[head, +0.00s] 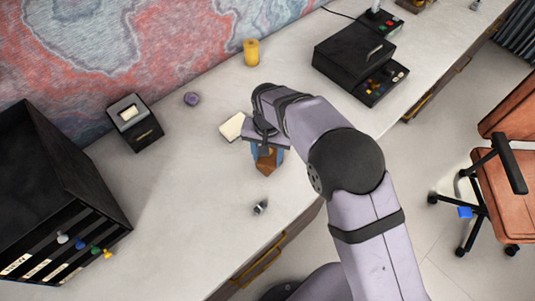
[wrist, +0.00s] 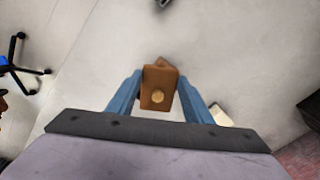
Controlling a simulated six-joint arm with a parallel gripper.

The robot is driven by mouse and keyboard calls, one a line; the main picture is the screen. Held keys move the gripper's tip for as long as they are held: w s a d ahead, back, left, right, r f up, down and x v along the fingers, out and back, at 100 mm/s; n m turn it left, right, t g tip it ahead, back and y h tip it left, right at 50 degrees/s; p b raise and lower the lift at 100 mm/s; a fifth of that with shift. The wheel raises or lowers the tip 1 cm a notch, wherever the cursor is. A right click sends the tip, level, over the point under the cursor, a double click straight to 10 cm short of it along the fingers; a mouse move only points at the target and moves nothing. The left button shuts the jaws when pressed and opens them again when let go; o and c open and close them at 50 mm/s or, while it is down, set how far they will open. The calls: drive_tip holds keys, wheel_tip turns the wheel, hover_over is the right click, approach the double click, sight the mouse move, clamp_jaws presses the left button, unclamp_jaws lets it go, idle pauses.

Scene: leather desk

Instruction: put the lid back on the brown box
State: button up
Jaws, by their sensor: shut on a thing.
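My gripper (wrist: 158,100), with blue fingers, is shut on the brown lid (wrist: 152,80), which has a round gold knob facing the wrist camera. Another brown corner (wrist: 167,61) shows just behind the lid in the wrist view and looks like the brown box, mostly hidden by the lid. In the head view my gripper (head: 266,152) points down over the desk, with brown wood (head: 265,166) at its fingertips. I cannot tell whether the lid touches the box or hangs just above it.
A cream block (head: 232,127) lies close left of my gripper. A small metallic item (head: 261,208) lies nearer the desk's front edge. A purple round item (head: 192,99), yellow cylinder (head: 251,52), and black boxes (head: 134,124) (head: 352,50) stand farther off. A dark drawer unit (head: 60,185) stands left.

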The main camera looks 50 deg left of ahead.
drive_tip(key=o, duration=1.6)
drive_tip(key=shift+r, duration=0.1)
drive_tip(key=shift+r+p, duration=2.5)
drive_tip(key=shift+r, duration=0.95)
clamp_jaws()
drive_tip(key=shift+f, duration=0.3)
